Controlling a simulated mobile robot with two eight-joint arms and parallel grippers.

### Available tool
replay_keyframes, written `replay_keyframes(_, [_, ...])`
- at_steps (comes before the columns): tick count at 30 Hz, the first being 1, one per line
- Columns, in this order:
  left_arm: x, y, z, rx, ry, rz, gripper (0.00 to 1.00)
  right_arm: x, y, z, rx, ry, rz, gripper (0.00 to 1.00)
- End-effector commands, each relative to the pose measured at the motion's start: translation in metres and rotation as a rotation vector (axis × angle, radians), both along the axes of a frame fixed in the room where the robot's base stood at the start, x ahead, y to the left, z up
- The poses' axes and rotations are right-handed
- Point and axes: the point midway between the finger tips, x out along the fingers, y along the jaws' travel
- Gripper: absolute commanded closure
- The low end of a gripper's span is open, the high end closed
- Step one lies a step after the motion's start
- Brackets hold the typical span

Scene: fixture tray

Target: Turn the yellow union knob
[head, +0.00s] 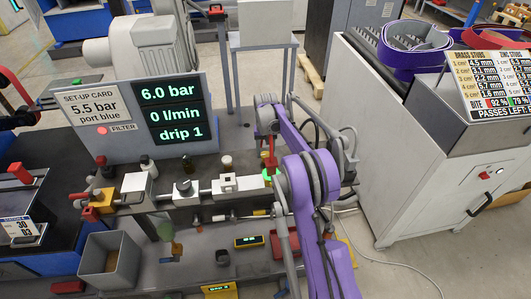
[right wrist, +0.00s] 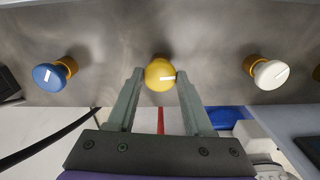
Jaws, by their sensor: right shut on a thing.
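I cannot make out the yellow knob in the head view, where my purple right arm (head: 335,265) reaches up to the bench fixture. My left gripper is not in view.
A blue knob (right wrist: 48,76) is to the left and a white knob (right wrist: 270,74) to the right on the same panel. A display (head: 172,108) reads 6.0 bar, 0 l/min, drip 1. The set-up card (head: 95,110) reads 5.5 bar, port blue. A grey bin (head: 108,262) stands front left.

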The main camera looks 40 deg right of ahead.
Motion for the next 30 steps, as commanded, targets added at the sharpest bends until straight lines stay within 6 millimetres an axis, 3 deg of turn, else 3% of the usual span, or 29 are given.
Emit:
replay_keyframes(22, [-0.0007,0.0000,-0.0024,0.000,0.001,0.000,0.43,0.0003,-0.0003,0.0008,-0.001,-0.001,-0.092,1.00])
replay_keyframes(23, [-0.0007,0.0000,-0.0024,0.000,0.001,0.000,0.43,0.0003,-0.0003,0.0008,-0.001,-0.001,-0.092,0.45])
replay_keyframes(27, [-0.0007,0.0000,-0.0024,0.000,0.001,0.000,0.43,0.0001,-0.0002,0.0006,-0.001,-0.001,-0.092,0.20])
replay_keyframes(30, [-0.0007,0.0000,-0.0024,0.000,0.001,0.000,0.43,0.0001,-0.0002,0.0004,-0.001,-0.001,-0.092,0.19])
